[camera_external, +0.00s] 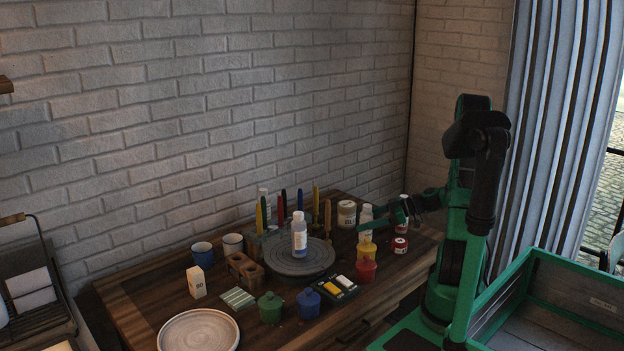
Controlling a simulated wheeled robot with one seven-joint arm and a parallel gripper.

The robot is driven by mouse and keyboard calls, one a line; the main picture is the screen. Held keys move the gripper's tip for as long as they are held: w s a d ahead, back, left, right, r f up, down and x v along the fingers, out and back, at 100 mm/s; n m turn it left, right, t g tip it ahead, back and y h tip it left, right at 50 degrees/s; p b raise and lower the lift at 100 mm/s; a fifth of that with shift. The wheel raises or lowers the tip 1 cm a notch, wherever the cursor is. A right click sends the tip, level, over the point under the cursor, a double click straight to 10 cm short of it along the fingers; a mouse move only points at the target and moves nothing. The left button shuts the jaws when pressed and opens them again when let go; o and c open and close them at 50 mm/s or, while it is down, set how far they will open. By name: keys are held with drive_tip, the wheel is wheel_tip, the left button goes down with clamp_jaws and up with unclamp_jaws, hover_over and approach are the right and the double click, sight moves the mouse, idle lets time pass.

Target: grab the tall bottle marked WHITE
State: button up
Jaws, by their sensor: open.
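Several pale bottles stand on the wooden table (140,290), and their labels are too small to read, so I cannot tell which is marked WHITE. One tall bottle (299,238) stands upright on the grey round turntable (300,266). A third bottle (264,199) stands at the back, partly hidden by brushes. My green gripper (369,223) is open at the second bottle, with a finger crossing in front of it. I cannot tell whether they touch.
A red pot (365,271), a paint box (337,289), blue and green pots, cups and a plate (199,331) fill the front and left. The brick wall is close behind.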

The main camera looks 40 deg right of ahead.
drive_tip(key=shift+x, duration=1.85)
drive_tip(key=c, duration=1.4)
drive_tip(key=shift+s+a+r, duration=0.6)
drive_tip(key=shift+a+r, duration=1.2)
drive_tip(key=shift+a, duration=0.05)
drive_tip(key=shift+s+a+r, duration=0.55)
drive_tip(key=shift+a+r, duration=1.25)
drive_tip(key=shift+s+a+r, duration=0.6)
drive_tip(key=shift+a+r, duration=1.2)
drive_tip(key=shift+a, duration=0.05)
